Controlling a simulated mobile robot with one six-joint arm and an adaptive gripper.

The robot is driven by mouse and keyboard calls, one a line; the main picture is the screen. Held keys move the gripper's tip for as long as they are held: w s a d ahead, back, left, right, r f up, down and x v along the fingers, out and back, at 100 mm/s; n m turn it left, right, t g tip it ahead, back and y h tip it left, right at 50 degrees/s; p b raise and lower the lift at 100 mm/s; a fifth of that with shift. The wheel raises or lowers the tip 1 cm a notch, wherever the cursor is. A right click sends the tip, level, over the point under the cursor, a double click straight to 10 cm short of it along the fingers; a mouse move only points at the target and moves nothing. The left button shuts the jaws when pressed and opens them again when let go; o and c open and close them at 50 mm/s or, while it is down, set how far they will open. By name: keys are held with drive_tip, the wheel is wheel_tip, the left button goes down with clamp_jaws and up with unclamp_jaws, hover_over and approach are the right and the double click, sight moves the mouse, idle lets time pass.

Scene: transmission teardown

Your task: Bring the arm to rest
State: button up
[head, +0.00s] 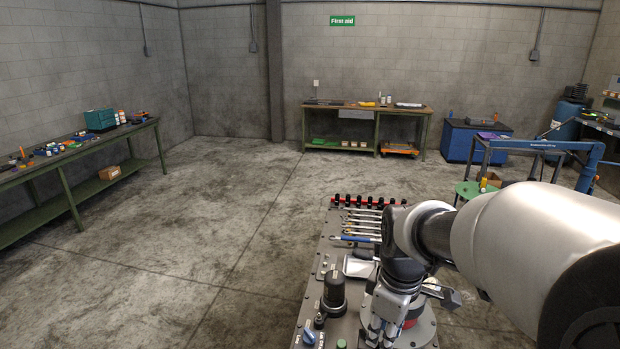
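My arm comes in from the right edge of the head view as a large pale link and runs to a dark and white wrist. My gripper (381,331) hangs below the wrist, pointing down over the grey deck (311,299). Its fingers are small and partly merge with the parts around them, so I cannot tell whether they are open or shut. I see nothing clearly held in it. The arm hides much of the deck's right side.
The deck carries a row of tools (362,226), a red and black rack (368,201), a pale tray (358,267) and a dark cylinder (334,292). Benches stand at the left (69,156) and back wall (393,108). A blue crane (591,157) stands right. The floor between is clear.

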drive_tip(key=s+r+m+t+b, duration=0.2)
drive_tip(key=s+m, duration=0.9)
drive_tip(key=s, duration=0.8)
drive_tip(key=shift+r+t, duration=0.6)
drive_tip(key=shift+r, duration=0.1)
